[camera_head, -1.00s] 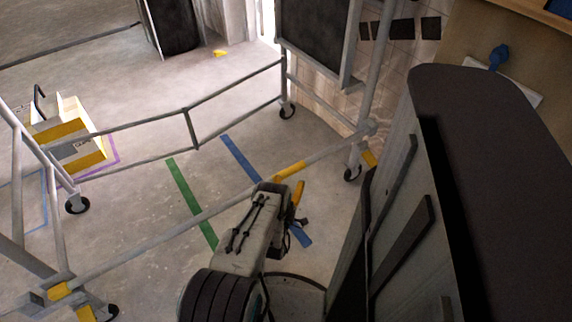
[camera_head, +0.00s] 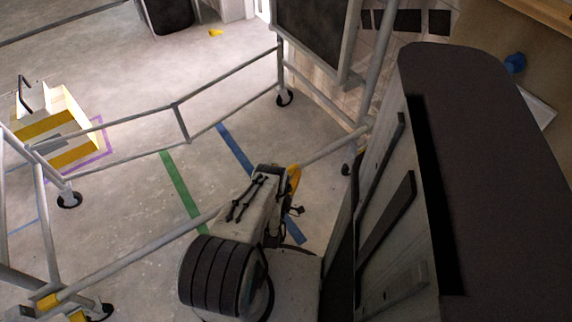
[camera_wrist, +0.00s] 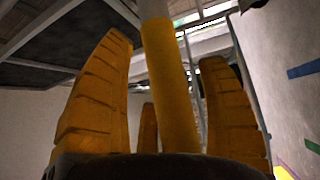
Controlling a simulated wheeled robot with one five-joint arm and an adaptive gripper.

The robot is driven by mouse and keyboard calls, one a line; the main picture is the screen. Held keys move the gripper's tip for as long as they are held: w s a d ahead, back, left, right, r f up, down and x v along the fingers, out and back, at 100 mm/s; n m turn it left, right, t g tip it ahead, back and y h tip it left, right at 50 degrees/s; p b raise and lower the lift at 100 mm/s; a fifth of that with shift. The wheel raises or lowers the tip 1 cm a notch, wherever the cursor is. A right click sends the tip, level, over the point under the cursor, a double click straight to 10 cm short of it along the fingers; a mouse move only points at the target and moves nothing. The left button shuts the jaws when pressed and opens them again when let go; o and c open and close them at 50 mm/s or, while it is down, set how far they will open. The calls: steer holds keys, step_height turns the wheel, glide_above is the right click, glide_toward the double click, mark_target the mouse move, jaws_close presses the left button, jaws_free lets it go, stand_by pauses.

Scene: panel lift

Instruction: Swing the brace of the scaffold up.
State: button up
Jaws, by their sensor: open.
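The scaffold's brace (camera_head: 130,257) is a long grey bar running from the lower left up to the right in the head view, low across the near side. Its yellow sleeve (camera_wrist: 172,85) shows in the wrist view, upright in the picture between my fingers. My gripper (camera_wrist: 162,50) is open, with yellow fingers on both sides of the sleeve and a gap on each side. In the head view my gripper (camera_head: 295,180) is at the brace, and my arm hides the sleeve and part of the bar.
The scaffold's far rail (camera_head: 225,88) and wheeled legs stand beyond the brace. A yellow-and-white box (camera_head: 55,130) is on the floor at left. Green tape (camera_head: 182,190) and blue tape (camera_head: 235,150) mark the open floor. A wooden wall is at the right.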

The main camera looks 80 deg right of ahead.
steer(key=shift+d, duration=0.1)
steer(key=shift+c, duration=0.3)
steer(key=shift+r, duration=0.15)
steer(key=c, duration=1.3)
